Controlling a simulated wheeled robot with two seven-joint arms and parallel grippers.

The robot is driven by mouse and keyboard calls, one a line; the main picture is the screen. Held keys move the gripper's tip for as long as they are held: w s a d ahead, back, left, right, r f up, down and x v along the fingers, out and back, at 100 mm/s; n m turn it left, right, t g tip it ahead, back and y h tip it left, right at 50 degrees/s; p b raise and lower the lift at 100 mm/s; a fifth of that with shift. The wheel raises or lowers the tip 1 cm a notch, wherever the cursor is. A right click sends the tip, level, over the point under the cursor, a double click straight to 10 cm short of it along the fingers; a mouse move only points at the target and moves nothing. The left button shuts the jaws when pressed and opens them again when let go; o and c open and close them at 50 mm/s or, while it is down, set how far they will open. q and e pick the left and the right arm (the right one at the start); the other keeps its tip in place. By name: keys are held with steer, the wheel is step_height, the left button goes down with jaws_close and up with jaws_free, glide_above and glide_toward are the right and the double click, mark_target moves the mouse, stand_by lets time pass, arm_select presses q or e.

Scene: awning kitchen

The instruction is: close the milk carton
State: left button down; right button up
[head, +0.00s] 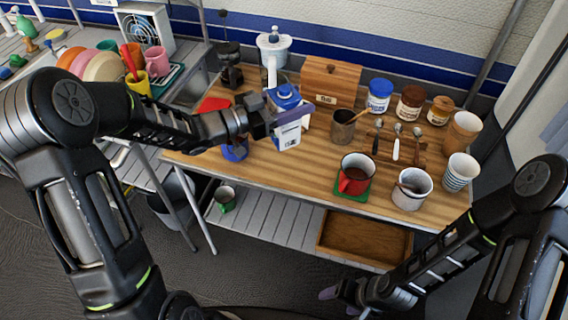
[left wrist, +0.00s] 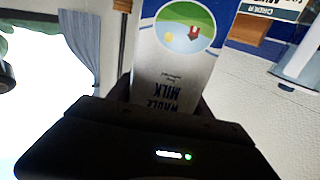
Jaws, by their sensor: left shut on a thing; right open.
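The milk carton (head: 288,138) is white with a blue top and stands upright, near the middle of the table's left part. A blue cap-like piece shows on its top, but I cannot tell whether the carton is open or closed. My left gripper (head: 288,116) is shut on the carton's upper part, coming from the left. In the left wrist view the carton's printed face (left wrist: 178,60) fills the space just beyond the gripper, its lettering upside down. My right gripper (head: 342,293) is open and empty, low in front of the table.
A wooden bread box (head: 330,82) and a white dispenser (head: 273,48) stand behind the carton. A red mug (head: 355,175) stands on a green coaster near the front edge.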

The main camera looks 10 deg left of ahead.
mark_target(294, 132)
arm_select(q)
steer(key=shift+f, duration=3)
step_height(294, 132, down, 4)
steer(key=shift+r+p, duration=0.1)
steer(key=shift+p, duration=0.35)
steer(key=shift+f+b, duration=0.3)
steer(key=shift+c, duration=2.3)
jaws_free()
steer(key=shift+r, duration=0.1)
